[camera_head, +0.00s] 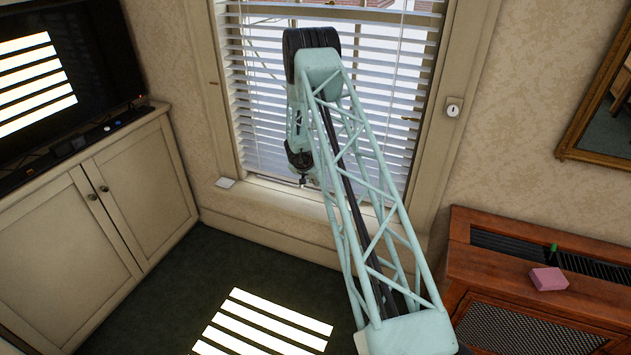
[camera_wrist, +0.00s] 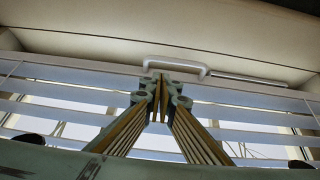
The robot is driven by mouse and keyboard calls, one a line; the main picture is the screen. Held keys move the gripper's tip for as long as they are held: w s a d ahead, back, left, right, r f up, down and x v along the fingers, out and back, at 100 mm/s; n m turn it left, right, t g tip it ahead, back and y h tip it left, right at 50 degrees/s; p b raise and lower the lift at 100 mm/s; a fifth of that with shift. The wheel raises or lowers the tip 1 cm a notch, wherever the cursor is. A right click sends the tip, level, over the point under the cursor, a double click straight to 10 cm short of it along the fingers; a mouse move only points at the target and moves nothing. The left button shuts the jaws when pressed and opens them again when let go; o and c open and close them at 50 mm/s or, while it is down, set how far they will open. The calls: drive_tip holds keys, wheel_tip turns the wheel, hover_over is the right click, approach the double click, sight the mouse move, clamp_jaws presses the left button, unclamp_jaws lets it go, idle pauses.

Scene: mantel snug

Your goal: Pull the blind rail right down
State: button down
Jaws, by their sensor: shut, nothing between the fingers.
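The white slatted blind (camera_head: 262,120) hangs in the window, its lower end close above the sill. In the wrist view a pale rail (camera_wrist: 90,70) crosses beyond the slats (camera_wrist: 60,104), with a white bar handle (camera_wrist: 178,63) near its middle. My gripper (camera_wrist: 160,84) is shut and empty. In that view its fingertips overlap the lower edge near the left end of the handle; I cannot tell whether they touch it. In the head view my gripper (camera_head: 303,181) is low in front of the blind, just above the sill, partly hidden by my arm.
A cream cabinet (camera_head: 110,205) stands left. A wooden cabinet (camera_head: 500,265) with a pink block (camera_head: 548,279) stands right. The dark floor between is clear.

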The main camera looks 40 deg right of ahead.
drive_tip(key=shift+s+a+f+b, duration=0.15)
drive_tip(key=shift+f+b, duration=0.1)
drive_tip(key=shift+f, duration=0.4)
drive_tip(key=shift+w+a+f+b, duration=0.15)
drive_tip(key=shift+f+b, duration=0.1)
drive_tip(key=shift+f, duration=0.4)
drive_tip(key=shift+s+f, duration=0.1)
drive_tip(key=shift+s, duration=0.05)
